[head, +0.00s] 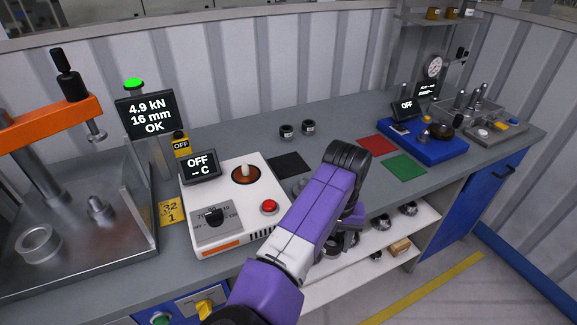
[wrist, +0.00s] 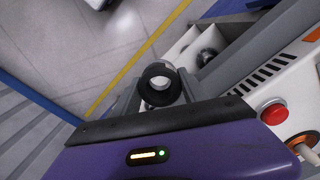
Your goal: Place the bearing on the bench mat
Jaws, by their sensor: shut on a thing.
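The bearing (wrist: 149,96) is a dark ring with an open centre, seen in the wrist view. My gripper (wrist: 160,84) is shut on it, with a grey finger on each side. In the head view, my purple arm hides the bearing and most of the gripper, which are near the bench's front edge. A red mat (head: 376,146) and a green mat (head: 405,167) lie to the right. All three look bare.
The white heater (head: 240,222) with a red button stands left of my arm. Two small dark ring parts (head: 287,131) stand behind the black mat. A press (head: 80,190) is at left, a blue unit (head: 425,143) at right. Shelves (head: 345,270) below hold several parts.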

